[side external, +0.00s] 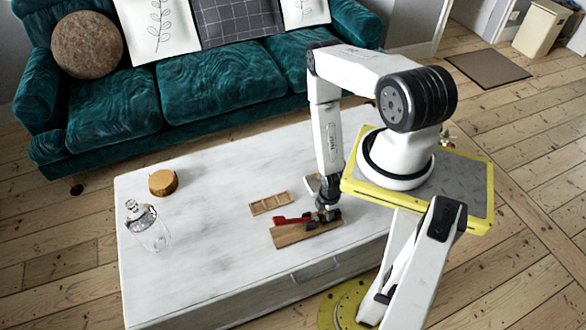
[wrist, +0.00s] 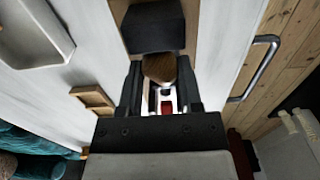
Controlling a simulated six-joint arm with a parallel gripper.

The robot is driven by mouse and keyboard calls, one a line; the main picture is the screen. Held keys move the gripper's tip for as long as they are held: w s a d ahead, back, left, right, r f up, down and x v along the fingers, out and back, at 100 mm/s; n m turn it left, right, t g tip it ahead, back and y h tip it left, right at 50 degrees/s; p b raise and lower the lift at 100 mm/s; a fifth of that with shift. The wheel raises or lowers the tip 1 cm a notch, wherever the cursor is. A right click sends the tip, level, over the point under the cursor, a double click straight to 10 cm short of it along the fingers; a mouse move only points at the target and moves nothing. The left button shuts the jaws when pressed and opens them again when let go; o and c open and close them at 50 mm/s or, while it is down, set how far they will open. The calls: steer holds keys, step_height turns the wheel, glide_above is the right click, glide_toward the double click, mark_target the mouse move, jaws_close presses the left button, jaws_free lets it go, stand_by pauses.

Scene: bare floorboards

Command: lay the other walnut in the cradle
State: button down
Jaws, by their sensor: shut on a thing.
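A brown rounded thing, apparently the walnut (wrist: 160,68), sits between the two fingers of my gripper (wrist: 159,72) in the wrist view. My gripper is shut on it. In the side view my gripper (side external: 325,210) is low over the wooden board (side external: 290,238), where the walnut cannot be made out. A red lever (side external: 288,220) and dark parts sit on this board. In the wrist view a dark block (wrist: 153,27) stands just beyond the fingertips, and red and white parts (wrist: 167,105) show between the fingers. I cannot tell which part is the cradle.
A small wooden tray with compartments (side external: 270,203) lies behind the board. A white dish (wrist: 35,38) is partly hidden by my arm in the side view. The white tabletop (side external: 210,230) between is clear.

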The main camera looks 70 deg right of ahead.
steer(key=shift+f, duration=0.45)
stand_by(0.4)
steer(key=shift+c, duration=0.9)
jaws_free()
steer(key=shift+r, duration=0.1)
steer(key=shift+r, duration=3.4)
steer(key=shift+w, duration=0.1)
